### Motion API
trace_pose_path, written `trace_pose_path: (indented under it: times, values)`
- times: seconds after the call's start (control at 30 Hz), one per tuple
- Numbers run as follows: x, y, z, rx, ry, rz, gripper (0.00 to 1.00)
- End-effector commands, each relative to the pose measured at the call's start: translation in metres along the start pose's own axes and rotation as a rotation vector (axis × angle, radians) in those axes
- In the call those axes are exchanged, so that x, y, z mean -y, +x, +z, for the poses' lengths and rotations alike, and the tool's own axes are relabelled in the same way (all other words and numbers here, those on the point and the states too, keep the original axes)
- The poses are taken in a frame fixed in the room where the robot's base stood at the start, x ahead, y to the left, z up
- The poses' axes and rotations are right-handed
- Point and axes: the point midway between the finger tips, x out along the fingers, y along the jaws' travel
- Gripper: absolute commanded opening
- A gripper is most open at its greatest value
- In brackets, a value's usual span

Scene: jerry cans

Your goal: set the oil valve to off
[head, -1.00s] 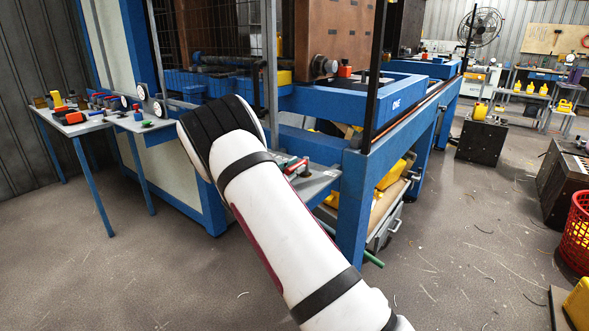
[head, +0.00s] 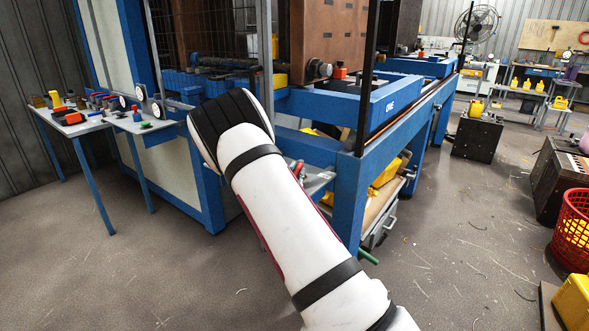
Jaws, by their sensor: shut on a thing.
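My white arm with black bands rises from the bottom right to a dark joint at the picture's middle left, in front of the blue machine frame (head: 352,200). My gripper is not in view; the arm hides whatever lies behind it. I cannot tell for certain which part is the oil valve. A small red part (head: 299,170) shows at the arm's right edge, by a grey shelf (head: 317,180), mostly covered by the arm. Another red part (head: 341,72) sits on top of the machine's blue beam, clear of the arm.
A table (head: 95,122) with small tools and gauges stands at the left. Yellow cans (head: 387,174) lie under the machine. A red basket (head: 573,228) and a dark crate (head: 556,180) stand at the right. The floor between (head: 450,240) is open.

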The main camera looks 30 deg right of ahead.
Motion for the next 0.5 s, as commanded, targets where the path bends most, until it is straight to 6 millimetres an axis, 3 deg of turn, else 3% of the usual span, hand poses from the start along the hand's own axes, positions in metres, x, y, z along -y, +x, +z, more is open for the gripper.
trace_pose_path:
  times: [0.5]
  values:
    - [-0.0088, 0.0007, -0.0023, 0.029, 0.0, -0.16, 0.0]
